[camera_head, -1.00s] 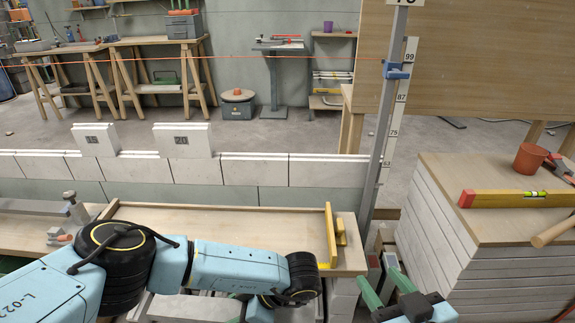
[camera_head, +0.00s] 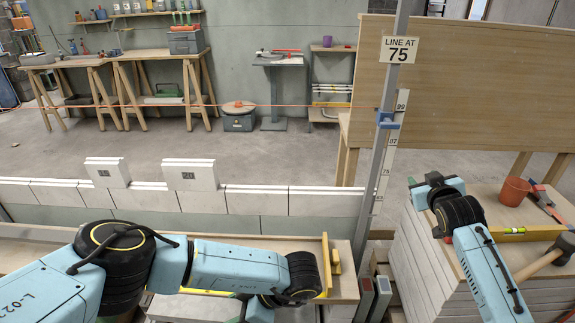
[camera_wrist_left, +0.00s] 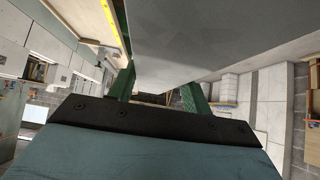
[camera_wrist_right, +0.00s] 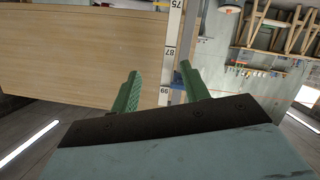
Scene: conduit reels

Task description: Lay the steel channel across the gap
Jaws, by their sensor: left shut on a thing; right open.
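In the left wrist view my left gripper (camera_wrist_left: 160,82) is shut on a broad, smooth grey piece, seemingly the steel channel (camera_wrist_left: 215,35); its far end is out of view. In the head view my own arm hides that gripper. My right gripper (camera_head: 412,184) is open and empty, raised above the block stack and pointing toward the upright post (camera_head: 375,165). In the right wrist view the post's blue clamp (camera_wrist_right: 178,84) shows beyond the open fingers (camera_wrist_right: 160,72). A low white block wall (camera_head: 255,201) carries two upright blocks (camera_head: 189,175) (camera_head: 107,172) with a space between them.
A sign (camera_head: 399,50) on the post reads "LINE AT 75". An orange line (camera_head: 270,106) runs left from the post. A stack at the right (camera_head: 405,255) bears a red pot (camera_head: 514,190), a level (camera_head: 520,234) and a hammer (camera_head: 563,248). A wooden panel (camera_head: 470,90) stands behind.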

